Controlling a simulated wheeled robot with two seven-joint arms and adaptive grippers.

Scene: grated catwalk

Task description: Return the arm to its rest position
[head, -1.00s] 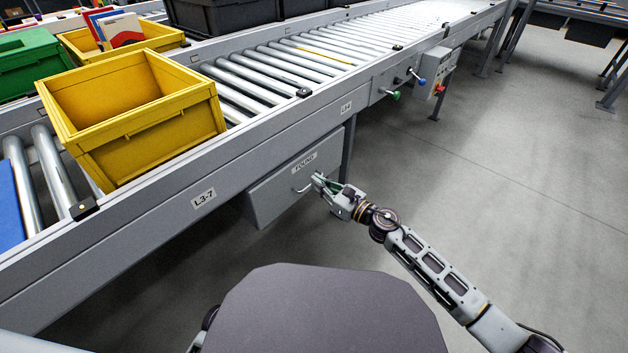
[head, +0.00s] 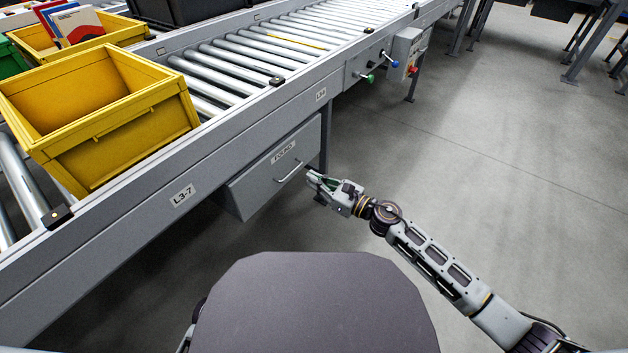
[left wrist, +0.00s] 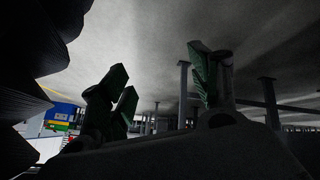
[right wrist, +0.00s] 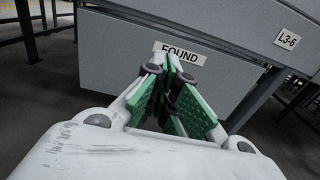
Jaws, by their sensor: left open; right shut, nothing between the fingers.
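My right gripper (head: 316,184) is shut and empty at the end of an outstretched arm, just right of the grey drawer marked FOUND (head: 250,185) in the head view. In the right wrist view its green-padded fingers (right wrist: 172,95) are together, with the drawer front (right wrist: 115,60) behind them; no held object shows. The drawer hangs under the conveyor and has a bar handle (head: 290,171). My left gripper (left wrist: 160,85) shows only in the left wrist view, dark, with its fingers apart and nothing between them.
The roller conveyor (head: 150,205) runs diagonally along the left. A yellow bin (head: 120,150) stands on it, with a second yellow bin (head: 110,38) holding books behind. A control box (head: 408,50) is on the conveyor's side. The floor (head: 470,170) at right is open.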

